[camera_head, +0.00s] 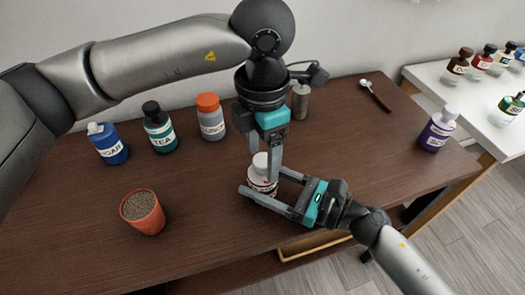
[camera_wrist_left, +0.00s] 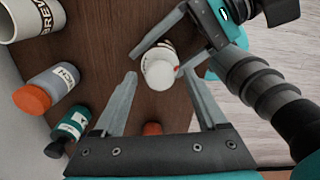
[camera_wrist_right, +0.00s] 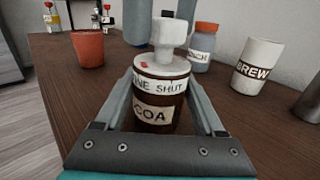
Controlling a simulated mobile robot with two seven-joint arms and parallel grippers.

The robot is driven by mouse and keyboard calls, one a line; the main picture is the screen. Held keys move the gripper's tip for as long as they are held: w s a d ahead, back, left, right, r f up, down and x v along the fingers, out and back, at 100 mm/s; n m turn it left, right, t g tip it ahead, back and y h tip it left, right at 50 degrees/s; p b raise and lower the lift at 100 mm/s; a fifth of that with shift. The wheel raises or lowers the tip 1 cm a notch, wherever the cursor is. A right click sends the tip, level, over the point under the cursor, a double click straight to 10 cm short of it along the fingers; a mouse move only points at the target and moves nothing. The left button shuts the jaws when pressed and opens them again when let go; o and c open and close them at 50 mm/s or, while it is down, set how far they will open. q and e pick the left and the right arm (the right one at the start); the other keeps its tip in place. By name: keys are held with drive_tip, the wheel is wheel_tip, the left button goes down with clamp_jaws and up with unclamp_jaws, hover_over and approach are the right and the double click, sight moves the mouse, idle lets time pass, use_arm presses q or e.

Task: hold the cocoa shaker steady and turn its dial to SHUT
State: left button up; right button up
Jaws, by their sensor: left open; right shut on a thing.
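The cocoa shaker (camera_head: 263,187) stands upright on the brown table. In the right wrist view it is a brown jar (camera_wrist_right: 155,115) with a partly hidden label ending "COA". Its upper band (camera_wrist_right: 158,87) reads "NE SHUT", partly cut off by a finger. The white dial (camera_wrist_right: 167,38) has a raised knob. A red mark (camera_wrist_right: 145,65) on its rim sits above the letters "NE", left of "SHUT". My right gripper (camera_head: 262,181) is shut on the jar's sides. My left gripper (camera_wrist_left: 160,78) points down, open, its fingers either side of the white knob, with visible gaps.
A terracotta pot (camera_head: 143,212) of brown granules stands front left. Blue (camera_head: 108,143), green TEA (camera_head: 158,127) and orange-capped (camera_head: 211,118) bottles line the back left. The BREW cup (camera_wrist_right: 258,65) and a grey cylinder (camera_head: 301,101) stand behind. A spoon (camera_head: 376,96) and purple bottle (camera_head: 437,131) are right.

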sight(263, 160)
use_arm(q)
wheel_tip(263, 160, up, 12)
idle(0.6)
use_arm(e)
drive_tip(key=o, duration=1.5)
drive_tip(key=shift+c, duration=0.2)
